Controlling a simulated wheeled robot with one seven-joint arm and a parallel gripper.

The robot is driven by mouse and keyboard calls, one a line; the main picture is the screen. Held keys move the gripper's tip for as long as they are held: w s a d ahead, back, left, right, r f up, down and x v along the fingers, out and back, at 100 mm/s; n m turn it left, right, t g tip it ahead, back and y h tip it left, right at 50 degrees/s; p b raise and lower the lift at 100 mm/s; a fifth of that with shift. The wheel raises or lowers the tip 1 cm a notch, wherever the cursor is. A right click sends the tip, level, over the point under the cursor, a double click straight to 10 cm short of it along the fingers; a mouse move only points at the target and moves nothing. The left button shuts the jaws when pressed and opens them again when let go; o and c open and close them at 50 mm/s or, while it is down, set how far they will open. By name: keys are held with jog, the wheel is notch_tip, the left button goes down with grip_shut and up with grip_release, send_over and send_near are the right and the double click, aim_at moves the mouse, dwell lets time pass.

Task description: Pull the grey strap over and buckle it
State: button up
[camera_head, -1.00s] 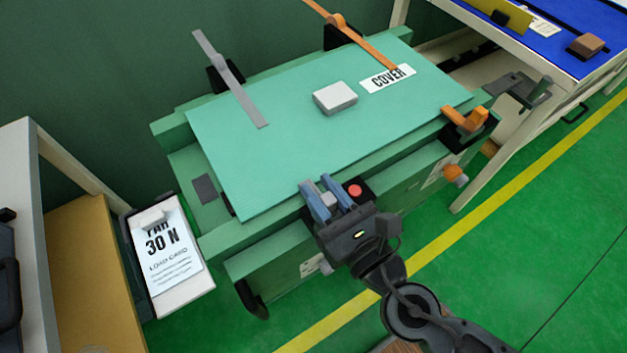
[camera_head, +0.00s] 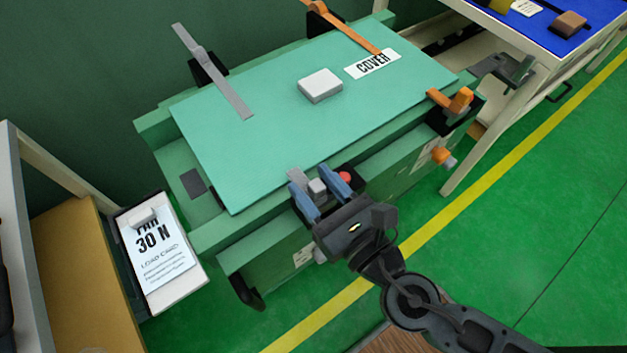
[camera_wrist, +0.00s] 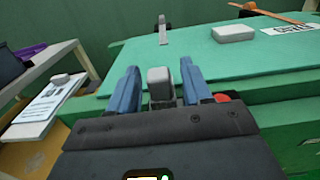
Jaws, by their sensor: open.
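The grey strap (camera_head: 229,92) runs from a black bracket at the bench's far edge, its free end over the left half of the green cover (camera_head: 270,110); I cannot tell whether that end touches the cover. It also shows upright in the wrist view (camera_wrist: 162,30). A grey buckle block (camera_head: 317,186) is at the near edge, beside a red button (camera_head: 345,177). My gripper (camera_head: 318,193) is open, its blue fingers on either side of the grey block. The wrist view shows the block (camera_wrist: 160,83) between the fingers, with gaps.
An orange strap (camera_head: 346,31) and orange buckle (camera_head: 450,101) are at the right. A white block (camera_head: 320,84) lies on the cover.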

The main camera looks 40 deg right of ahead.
jog(key=shift+s+b, duration=0.85)
jog(key=shift+s, duration=2.7)
jog(key=s+d+m+g+y+p, duration=0.1)
jog(key=s+d+m+g+p, duration=0.25)
jog(key=s+m, duration=0.95)
notch_tip(320, 180, up, 10)
jog(key=s+d+m+h+p, duration=0.1)
jog(key=s+m+p, duration=0.1)
jog(key=m, duration=2.1)
jog(key=shift+d+r, duration=0.15)
jog(key=shift+d, duration=0.15)
